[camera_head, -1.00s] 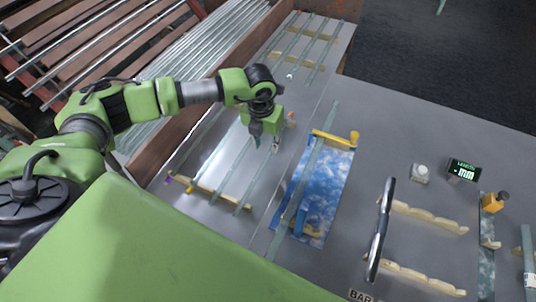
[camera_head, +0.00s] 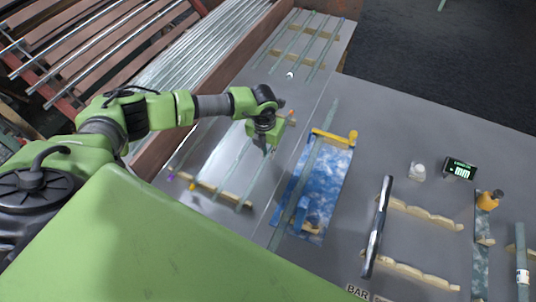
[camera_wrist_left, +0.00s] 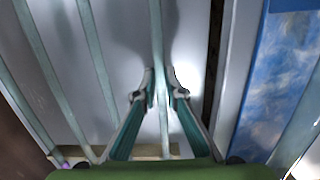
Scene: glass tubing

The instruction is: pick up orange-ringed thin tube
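In the head view, an orange mark (camera_head: 291,112) shows just beyond my left gripper, in line with the rightmost thin tube (camera_head: 256,175) on the near-left rack. That tube appears to be the orange-ringed one; my gripper hides part of it. My left gripper (camera_head: 266,150) points down over this tube. In the left wrist view, the open fingers (camera_wrist_left: 162,88) stand on either side of a thin pale-green tube (camera_wrist_left: 157,40), which runs between the tips. I cannot tell whether they touch it. My right gripper is not in view.
Neighbouring tubes, with purple (camera_head: 169,177) and yellow (camera_head: 192,187) ends, lie to the left on the wooden rack (camera_head: 222,192). A blue cloud-patterned mat (camera_head: 327,185) with a tube across it lies to the right. More tubes lie on the back rack (camera_head: 318,32).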

